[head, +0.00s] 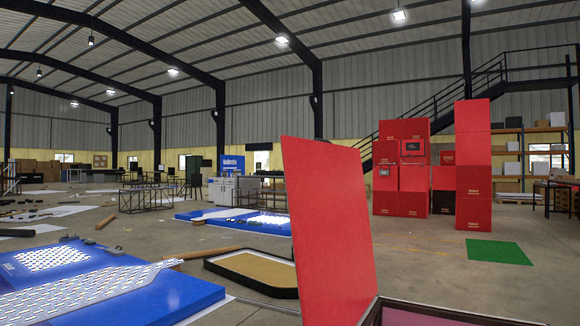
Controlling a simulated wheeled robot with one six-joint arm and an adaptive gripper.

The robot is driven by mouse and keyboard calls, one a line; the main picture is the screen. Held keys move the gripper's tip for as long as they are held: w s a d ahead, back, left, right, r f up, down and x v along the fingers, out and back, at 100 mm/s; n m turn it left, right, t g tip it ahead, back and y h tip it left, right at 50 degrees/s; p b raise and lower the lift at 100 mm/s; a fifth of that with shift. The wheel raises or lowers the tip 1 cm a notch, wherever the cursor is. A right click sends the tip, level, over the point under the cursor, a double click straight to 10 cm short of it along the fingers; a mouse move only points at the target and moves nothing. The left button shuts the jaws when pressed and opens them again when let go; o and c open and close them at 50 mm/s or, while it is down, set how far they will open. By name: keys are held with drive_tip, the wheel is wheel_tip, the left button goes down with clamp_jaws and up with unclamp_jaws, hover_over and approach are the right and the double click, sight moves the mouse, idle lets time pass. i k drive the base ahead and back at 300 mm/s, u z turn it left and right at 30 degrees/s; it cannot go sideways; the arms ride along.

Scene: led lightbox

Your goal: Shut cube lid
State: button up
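A red lid (330,230) stands nearly upright, leaning slightly, in the lower middle of the head view. Its foot meets the dark rim of an open box (430,314) at the bottom edge of the picture. Only the top rim and a strip of the box's pinkish inside show; the rest is cut off by the frame. My gripper is not in view, so its place relative to the lid cannot be seen.
Blue panels with lights (130,295) lie at the lower left. A black-rimmed tray (255,268) lies left of the lid. Stacked red boxes (400,190) stand behind at the right. A green mat (497,252) lies on the open concrete floor (430,245).

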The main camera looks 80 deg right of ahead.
sight(335, 266)
drive_tip(key=z, duration=1.85)
drive_tip(key=i, duration=1.15)
drive_tip(key=z, duration=1)
drive_tip(key=k, duration=0.95)
drive_tip(key=z, duration=1.4)
drive_tip(key=i, duration=0.5)
